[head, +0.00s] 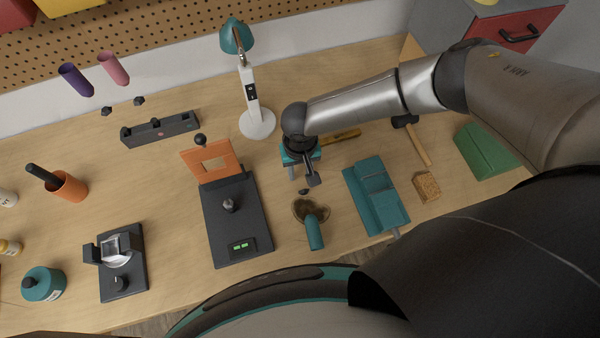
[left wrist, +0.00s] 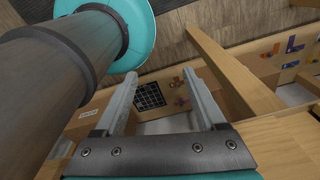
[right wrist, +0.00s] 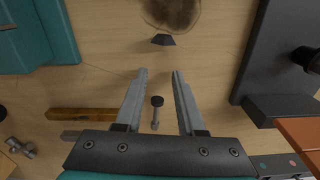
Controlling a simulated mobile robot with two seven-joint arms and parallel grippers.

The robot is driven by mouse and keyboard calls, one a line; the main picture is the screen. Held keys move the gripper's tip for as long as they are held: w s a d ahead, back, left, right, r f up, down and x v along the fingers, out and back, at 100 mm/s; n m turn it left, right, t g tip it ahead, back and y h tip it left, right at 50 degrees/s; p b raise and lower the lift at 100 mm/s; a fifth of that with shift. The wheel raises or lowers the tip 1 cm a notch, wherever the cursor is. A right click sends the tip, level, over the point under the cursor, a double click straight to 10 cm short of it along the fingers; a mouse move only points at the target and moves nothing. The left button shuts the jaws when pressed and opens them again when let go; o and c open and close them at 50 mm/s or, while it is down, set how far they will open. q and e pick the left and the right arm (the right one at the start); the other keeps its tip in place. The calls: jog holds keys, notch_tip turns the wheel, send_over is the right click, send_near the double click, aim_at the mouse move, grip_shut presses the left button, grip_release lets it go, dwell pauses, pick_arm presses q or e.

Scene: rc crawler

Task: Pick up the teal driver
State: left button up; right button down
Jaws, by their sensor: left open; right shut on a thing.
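A teal, rounded handle (head: 314,232), which looks like the teal driver, stands at the front edge of a brown dish-like holder (head: 303,208). My right gripper (head: 302,177) points down over the bench behind that holder, apart from the teal handle. In the right wrist view its jaws (right wrist: 159,73) are part way together. A small dark-headed pin (right wrist: 157,102) shows between them with a gap on each side; I cannot make out what they hold. The holder's edge (right wrist: 172,12) shows there too. My left gripper (left wrist: 160,78) is open and empty, off the bench in the head view.
A teal block-like fixture (head: 375,195) stands right of the holder. A black plate with an orange frame (head: 236,215) stands left. A small dark piece (head: 304,192) lies beside the right gripper. A white lamp (head: 257,122) stands behind. A hammer (head: 415,143) lies right.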

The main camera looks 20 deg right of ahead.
aim_at(300, 173)
jog(key=shift+r, duration=0.15)
notch_tip(300, 173, up, 19)
jog(key=p, duration=0.2)
pick_arm(q)
notch_tip(300, 173, down, 20)
jog(key=b, duration=2.2)
jog(key=shift+f, duration=0.15)
pick_arm(e)
jog(key=d+f, duration=0.5)
jog(key=f, duration=0.2)
jog(key=shift+s+d+f+n, duration=0.25)
jog(key=shift+s+n, duration=0.15)
jog(key=shift+s, duration=0.05)
pick_arm(q)
jog(key=shift+c, duration=0.2)
